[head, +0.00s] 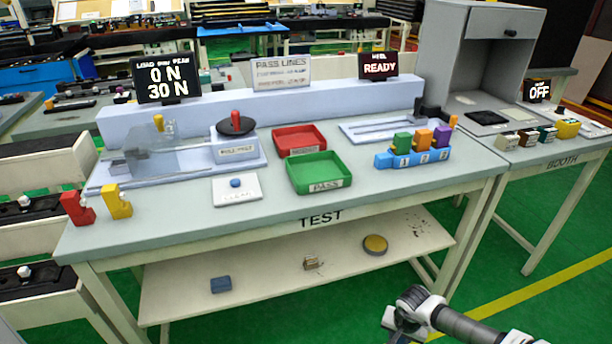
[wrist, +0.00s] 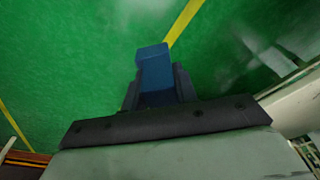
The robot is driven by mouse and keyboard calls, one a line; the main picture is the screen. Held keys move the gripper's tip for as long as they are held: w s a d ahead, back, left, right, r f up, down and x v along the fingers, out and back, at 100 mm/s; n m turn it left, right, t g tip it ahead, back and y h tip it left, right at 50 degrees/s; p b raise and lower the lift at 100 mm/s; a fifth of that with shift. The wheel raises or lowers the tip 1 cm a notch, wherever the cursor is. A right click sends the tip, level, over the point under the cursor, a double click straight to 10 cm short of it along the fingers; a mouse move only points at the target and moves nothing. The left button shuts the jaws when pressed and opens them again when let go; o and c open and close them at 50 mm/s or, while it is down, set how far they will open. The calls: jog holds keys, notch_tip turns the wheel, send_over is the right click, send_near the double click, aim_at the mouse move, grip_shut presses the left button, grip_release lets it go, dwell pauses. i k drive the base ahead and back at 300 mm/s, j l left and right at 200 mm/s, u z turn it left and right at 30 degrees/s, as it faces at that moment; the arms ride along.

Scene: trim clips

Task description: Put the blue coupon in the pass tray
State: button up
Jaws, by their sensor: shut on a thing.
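The blue coupon (wrist: 153,62) is a dark blue block in the wrist view. It is held between the two dark fingers of my gripper (wrist: 157,88) and sticks out beyond their tips. In the head view my gripper (head: 402,326) is low at the bottom, in front of the TEST bench and over the green floor; the coupon cannot be made out clearly there. The pass tray (head: 324,186) is a green open tray labelled PASS on the bench top, up and left of my gripper. Its visible inside is empty.
A red tray (head: 299,139) stands right behind the pass tray. A white pad with a blue button (head: 236,184) is to its left, and a blue rack (head: 412,158) with coloured clips to its right. A blue block (head: 221,284) lies on the lower shelf. The bench's front edge is clear.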

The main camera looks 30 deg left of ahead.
aim_at(317, 175)
jog(key=k+j, duration=0.1)
jog(key=j, duration=1.5)
jog(key=k, duration=0.05)
